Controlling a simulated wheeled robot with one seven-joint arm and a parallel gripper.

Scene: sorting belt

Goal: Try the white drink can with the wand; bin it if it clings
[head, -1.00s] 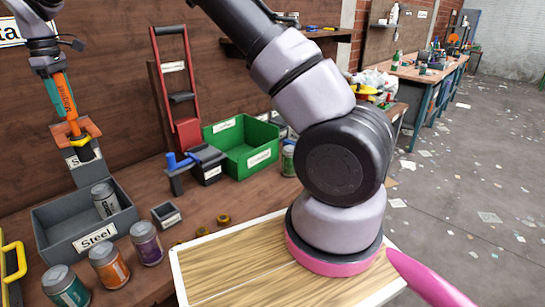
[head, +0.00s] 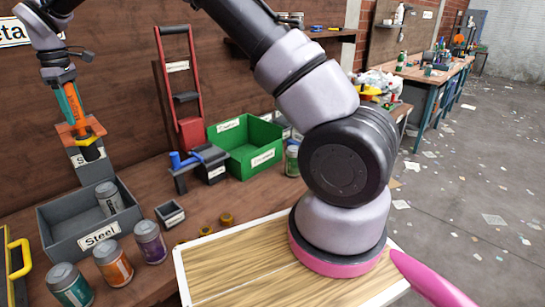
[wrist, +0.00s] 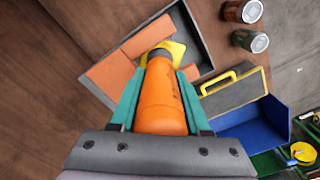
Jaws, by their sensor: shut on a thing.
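My gripper (head: 66,106) is at the upper left, shut on the orange handle of the wand (head: 74,108). The wand (wrist: 162,100) also shows between teal fingers in the wrist view. A whitish-silver can (head: 109,199) stands in the Steel bin (head: 62,238), apart from the wand's end. It may be the white drink can, but its label is too small to read.
A teal can (head: 69,285), an orange can (head: 112,263) and a purple can (head: 150,243) stand in front of the Steel bin. A small grey box (head: 171,213), a green bin (head: 262,163) and another can (head: 291,160) are to the right.

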